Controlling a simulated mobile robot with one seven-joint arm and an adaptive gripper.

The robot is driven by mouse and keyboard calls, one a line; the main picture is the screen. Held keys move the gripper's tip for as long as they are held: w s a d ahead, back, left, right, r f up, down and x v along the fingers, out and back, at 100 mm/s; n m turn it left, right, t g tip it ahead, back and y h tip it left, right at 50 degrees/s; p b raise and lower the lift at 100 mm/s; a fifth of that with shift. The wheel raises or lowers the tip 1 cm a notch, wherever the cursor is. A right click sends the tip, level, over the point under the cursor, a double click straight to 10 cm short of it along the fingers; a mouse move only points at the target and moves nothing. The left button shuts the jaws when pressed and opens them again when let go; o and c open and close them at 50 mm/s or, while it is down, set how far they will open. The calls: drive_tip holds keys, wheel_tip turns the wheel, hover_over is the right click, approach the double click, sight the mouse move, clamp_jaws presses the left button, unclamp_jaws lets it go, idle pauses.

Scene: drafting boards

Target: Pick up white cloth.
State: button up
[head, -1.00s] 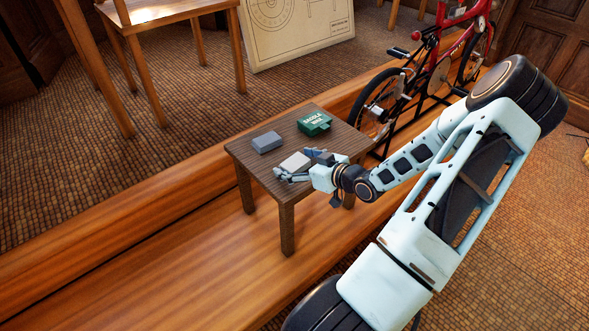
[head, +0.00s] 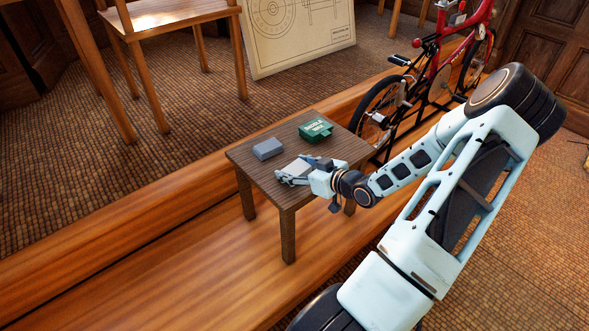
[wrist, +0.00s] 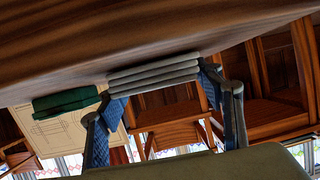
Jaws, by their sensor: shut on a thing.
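The white cloth (head: 299,167), folded into a flat stack, is at the front part of the small wooden table (head: 262,178). In the wrist view the cloth (wrist: 153,73) shows its stacked pale layers edge-on between my two blue-padded fingers. My gripper (head: 296,174) comes in low from the right and is shut on the cloth. In the wrist view my gripper (wrist: 162,86) has one finger at each side of the stack. The cloth lies close against the tabletop; I cannot tell whether there is a gap under it.
A grey block (head: 268,148) lies behind and left of the cloth. A green saddle wax box (head: 316,130) stands behind and right; it also shows in the wrist view (wrist: 65,102). A red bicycle (head: 430,75) stands beyond the table. The table's left front corner is clear.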

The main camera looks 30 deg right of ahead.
sight(294, 168)
drive_tip(key=shift+r, duration=0.5)
wheel_tip(294, 168, up, 3)
drive_tip(key=shift+s+f+p, duration=0.1)
drive_tip(key=shift+f+p, duration=0.05)
drive_tip(key=shift+p, duration=0.65)
drive_tip(key=s+a+r, duration=0.1)
drive_tip(key=s+r+p, duration=0.1)
drive_tip(key=r, duration=0.1)
drive_tip(key=s+a+r+p, duration=0.1)
drive_tip(key=r, duration=0.1)
drive_tip(key=shift+s+a, duration=0.2)
drive_tip(key=shift+a, duration=0.1)
drive_tip(key=s+a+r+p, duration=0.4)
drive_tip(key=s+p, duration=0.3)
drive_tip(key=p, duration=0.2)
drive_tip(key=shift+s+a+r, duration=0.15)
drive_tip(key=shift+a, duration=0.6)
drive_tip(key=shift+s+a+p, duration=0.1)
drive_tip(key=shift+p, duration=0.4)
